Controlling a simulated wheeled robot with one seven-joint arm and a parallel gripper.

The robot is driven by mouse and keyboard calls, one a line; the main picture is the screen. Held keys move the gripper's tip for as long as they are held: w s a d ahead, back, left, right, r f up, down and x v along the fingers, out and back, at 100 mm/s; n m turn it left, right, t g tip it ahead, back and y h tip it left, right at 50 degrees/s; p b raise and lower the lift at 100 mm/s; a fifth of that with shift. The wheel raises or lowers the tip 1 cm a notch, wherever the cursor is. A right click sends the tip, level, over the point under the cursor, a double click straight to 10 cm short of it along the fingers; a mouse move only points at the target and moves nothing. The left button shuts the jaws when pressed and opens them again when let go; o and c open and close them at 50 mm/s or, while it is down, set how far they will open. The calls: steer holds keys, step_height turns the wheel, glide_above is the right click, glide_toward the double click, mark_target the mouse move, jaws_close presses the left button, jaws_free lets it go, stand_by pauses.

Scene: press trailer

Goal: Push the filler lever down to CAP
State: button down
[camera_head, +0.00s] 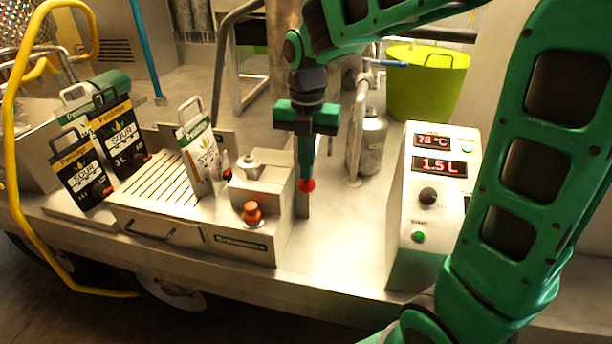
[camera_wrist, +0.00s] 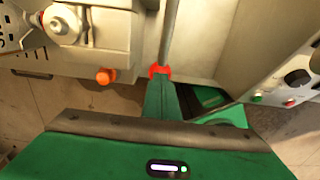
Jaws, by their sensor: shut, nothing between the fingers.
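The filler lever shows as a red ball knob (camera_head: 307,186) just right of the steel filler box (camera_head: 246,243). In the wrist view the red knob (camera_wrist: 160,71) sits at the end of a thin grey rod (camera_wrist: 170,30). My gripper (camera_head: 306,176) points down with its fingers shut and empty, its tips right at the knob. In the wrist view my fingertips (camera_wrist: 162,80) overlap the knob's near side; whether they touch it is hard to tell. The CAP marking cannot be made out.
An orange knob (camera_head: 252,211) is on the filler box front. Juice pouches (camera_head: 199,155) stand left by a slatted tray (camera_head: 160,181). A control box (camera_head: 425,215) reading 78 °C and 1.5 L stands right. A steel bottle (camera_head: 372,140) and green tub (camera_head: 425,85) are behind.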

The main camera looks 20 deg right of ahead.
step_height(320, 180, up, 10)
stand_by(0.9)
steer(key=shift+s, duration=0.1)
